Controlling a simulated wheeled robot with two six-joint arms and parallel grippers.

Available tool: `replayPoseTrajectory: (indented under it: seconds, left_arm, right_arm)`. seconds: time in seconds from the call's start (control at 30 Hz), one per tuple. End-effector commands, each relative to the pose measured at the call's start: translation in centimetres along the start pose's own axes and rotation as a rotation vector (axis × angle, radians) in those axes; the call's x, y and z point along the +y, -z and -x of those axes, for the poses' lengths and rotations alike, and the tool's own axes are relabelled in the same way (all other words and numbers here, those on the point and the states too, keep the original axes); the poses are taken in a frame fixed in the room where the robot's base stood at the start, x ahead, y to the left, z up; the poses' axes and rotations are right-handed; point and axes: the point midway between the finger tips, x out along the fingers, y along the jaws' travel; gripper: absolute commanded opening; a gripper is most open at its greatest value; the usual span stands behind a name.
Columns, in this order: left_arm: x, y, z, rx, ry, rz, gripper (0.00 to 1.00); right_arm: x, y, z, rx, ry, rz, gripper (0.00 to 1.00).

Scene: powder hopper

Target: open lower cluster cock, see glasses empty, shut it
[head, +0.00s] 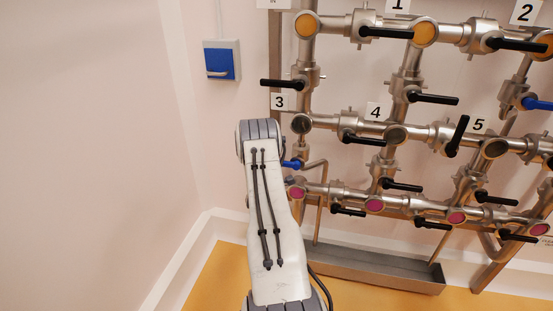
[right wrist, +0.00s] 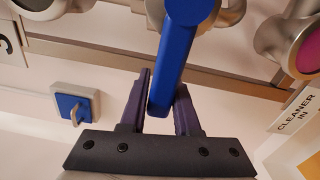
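In the right wrist view, a blue lever (right wrist: 178,55) lies between the two dark fingers of my right gripper (right wrist: 165,85). Little gap shows beside the lever, and I cannot tell whether the fingers press on it. In the head view, a small blue lever (head: 292,163) shows by my right arm, which hides the gripper. The lower pipe row has see glasses with pink faces, one at the left (head: 296,192) and another (head: 375,205) further right. The middle row has dark glasses (head: 396,135), the top row orange ones (head: 424,33). My left gripper is out of view.
Black-handled cocks (head: 387,33) stick out along the pipes. Another blue lever (head: 537,104) is at the right edge. A blue wall switch (head: 222,60) is at the left. A grey trough (head: 370,270) lies below the pipes. The left wall is bare.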

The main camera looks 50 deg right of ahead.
Motion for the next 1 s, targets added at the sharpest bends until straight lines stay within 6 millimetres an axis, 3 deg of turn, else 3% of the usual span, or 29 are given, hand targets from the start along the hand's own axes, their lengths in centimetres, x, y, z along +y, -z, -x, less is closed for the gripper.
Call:
replayPoseTrajectory:
  seconds: [0.03,0.07,0.73,0.87,1.0]
  left_arm:
    - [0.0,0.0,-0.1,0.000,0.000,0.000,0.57]
    - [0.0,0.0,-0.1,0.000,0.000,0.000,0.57]
    - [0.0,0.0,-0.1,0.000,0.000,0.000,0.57]
    - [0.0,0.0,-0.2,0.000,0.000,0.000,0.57]
    - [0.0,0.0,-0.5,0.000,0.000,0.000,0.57]
  right_arm:
    - [-1.6,0.0,0.4,0.003,0.036,0.010,0.46]
    - [-1.6,0.0,0.4,0.003,0.036,0.009,0.57]
    - [-0.9,0.2,0.4,0.006,0.023,0.004,0.57]
    - [-1.0,0.2,1.5,0.006,0.024,0.003,0.57]
    - [-1.0,0.2,4.0,0.008,0.025,0.005,0.57]
